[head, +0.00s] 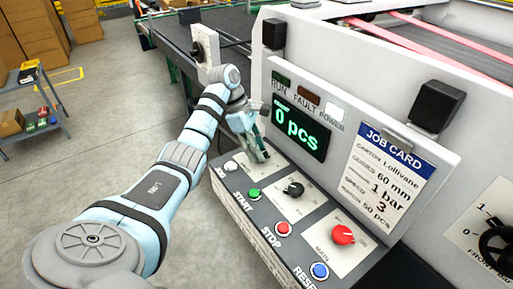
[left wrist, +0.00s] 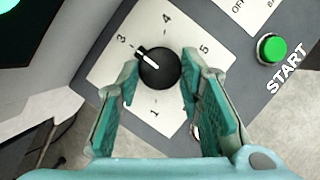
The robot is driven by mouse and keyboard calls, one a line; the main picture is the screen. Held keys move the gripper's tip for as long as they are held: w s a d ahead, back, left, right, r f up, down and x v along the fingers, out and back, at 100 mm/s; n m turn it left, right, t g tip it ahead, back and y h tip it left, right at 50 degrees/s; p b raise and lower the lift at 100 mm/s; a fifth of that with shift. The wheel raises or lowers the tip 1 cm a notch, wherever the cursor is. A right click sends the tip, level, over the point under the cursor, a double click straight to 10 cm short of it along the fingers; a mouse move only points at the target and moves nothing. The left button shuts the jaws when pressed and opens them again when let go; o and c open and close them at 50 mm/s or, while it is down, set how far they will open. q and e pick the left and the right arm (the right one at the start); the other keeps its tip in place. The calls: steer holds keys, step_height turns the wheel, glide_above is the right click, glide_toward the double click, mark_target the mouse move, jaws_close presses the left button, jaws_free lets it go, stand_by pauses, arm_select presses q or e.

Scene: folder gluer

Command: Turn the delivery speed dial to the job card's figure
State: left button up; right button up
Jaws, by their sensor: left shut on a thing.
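The delivery speed dial (left wrist: 160,70) is a round black knob with a white pointer line, on a white plate (left wrist: 105,72) marked 1, 3, 4 and 5. The pointer faces up-left, at the 3. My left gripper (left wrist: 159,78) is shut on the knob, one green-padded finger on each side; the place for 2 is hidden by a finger. In the head view my left gripper (head: 257,150) reaches down to the panel's far end and hides the dial. The job card (head: 388,170) reads 1 bar, then 3, then 50 pcs. My right gripper is not in view.
The green START button (left wrist: 271,48) is beside the dial plate. Another black knob (head: 293,189), the red STOP button (head: 283,229), a red knob (head: 343,235) and the blue RESET button (head: 320,270) sit along the panel. A display (head: 299,127) showing 0 pcs stands behind.

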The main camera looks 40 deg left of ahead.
arm_select(q)
steer(key=o, duration=1.2)
steer(key=shift+d+f, duration=0.15)
steer(key=shift+d, duration=0.05)
steer(key=shift+c, duration=0.2)
steer(key=shift+a+r, duration=0.1)
steer(key=shift+r, duration=0.15)
steer(key=s+a, duration=0.4)
steer(key=a, duration=0.7)
steer(key=shift+a+r, duration=0.3)
steer(key=shift+r, duration=0.05)
steer(key=shift+s+d, duration=0.1)
